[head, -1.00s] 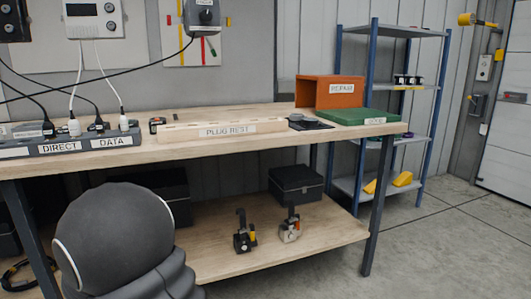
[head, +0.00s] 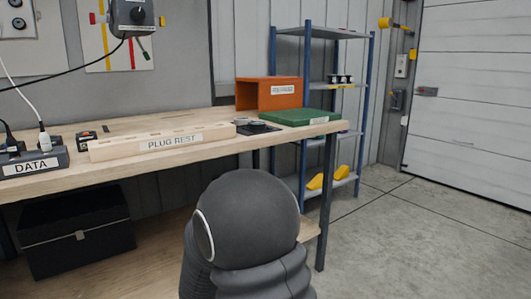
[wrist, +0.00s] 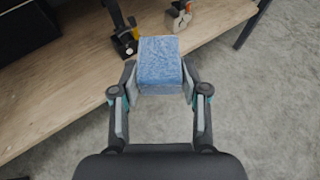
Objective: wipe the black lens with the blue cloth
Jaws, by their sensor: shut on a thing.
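The blue cloth (wrist: 160,62) is a folded block between the two fingers of my gripper (wrist: 160,84) in the wrist view. My gripper is shut on it, above the floor beside the bench's lower shelf. In the head view, a dark, low round thing on a black pad (head: 258,128) lies on the bench top, right of the plug rest. It may be the black lens, but it is too small to be sure. The cloth and gripper do not show in the head view, where my dark arm link stands before the bench.
The plug rest (head: 165,141) lies along the bench top (head: 60,181). An orange box (head: 268,94) and a green mat (head: 300,117) are at its right end. A blue shelf rack (head: 308,110) stands behind. Open floor (head: 400,235) lies to the right.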

